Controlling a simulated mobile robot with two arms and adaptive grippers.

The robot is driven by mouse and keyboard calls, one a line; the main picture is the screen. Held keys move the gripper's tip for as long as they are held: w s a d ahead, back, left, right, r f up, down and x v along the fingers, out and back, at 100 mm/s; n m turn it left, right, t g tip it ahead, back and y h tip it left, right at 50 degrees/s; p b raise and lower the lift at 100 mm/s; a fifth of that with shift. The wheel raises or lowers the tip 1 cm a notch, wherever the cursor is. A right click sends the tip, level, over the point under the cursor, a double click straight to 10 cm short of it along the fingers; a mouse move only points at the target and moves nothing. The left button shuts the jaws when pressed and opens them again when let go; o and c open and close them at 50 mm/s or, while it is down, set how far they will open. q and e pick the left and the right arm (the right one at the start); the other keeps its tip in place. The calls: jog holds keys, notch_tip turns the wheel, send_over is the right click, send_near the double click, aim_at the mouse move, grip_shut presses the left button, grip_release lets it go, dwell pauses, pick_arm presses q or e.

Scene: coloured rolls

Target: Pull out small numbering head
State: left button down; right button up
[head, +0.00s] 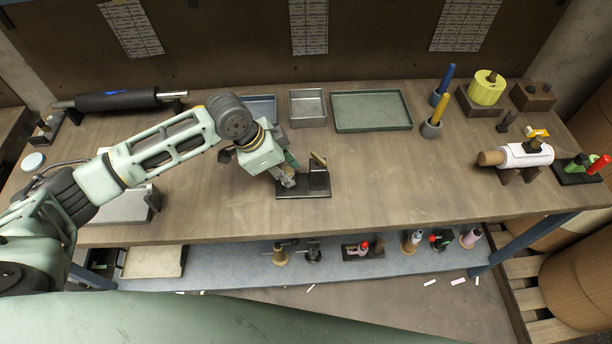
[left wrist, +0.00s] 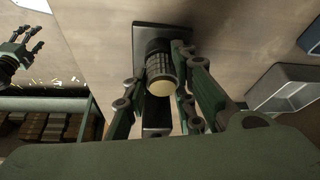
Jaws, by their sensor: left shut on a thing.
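The small numbering head (left wrist: 159,72) is a dark ribbed cylinder with a cream round end, seen in the left wrist view. It is at a black stand with a flat base (head: 318,192), which sits near the table's front edge in the head view. My left gripper (head: 289,180) is at the stand's left side, its fingers on both sides of the cylinder and shut on it. The fingers also show in the left wrist view (left wrist: 164,84). I cannot tell how far the head sits in the stand. My right gripper (left wrist: 26,46) shows at the left wrist view's upper left, its fingers apart.
Grey trays (head: 308,107) and a green tray (head: 371,111) lie behind the stand. A blue-handled tool (head: 443,84) and a yellow-handled tool (head: 437,115) stand in holders to the right. A white roll (head: 526,155) lies farther right. The wood between is clear.

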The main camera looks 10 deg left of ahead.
aim_at(293, 170)
pick_arm(q)
jog(key=shift+r+p, duration=0.1)
jog(key=shift+p, duration=0.25)
dwell(1.0)
jog(key=shift+r, duration=0.1)
jog(key=shift+r+p, duration=2.4)
jog(key=shift+p, duration=0.3)
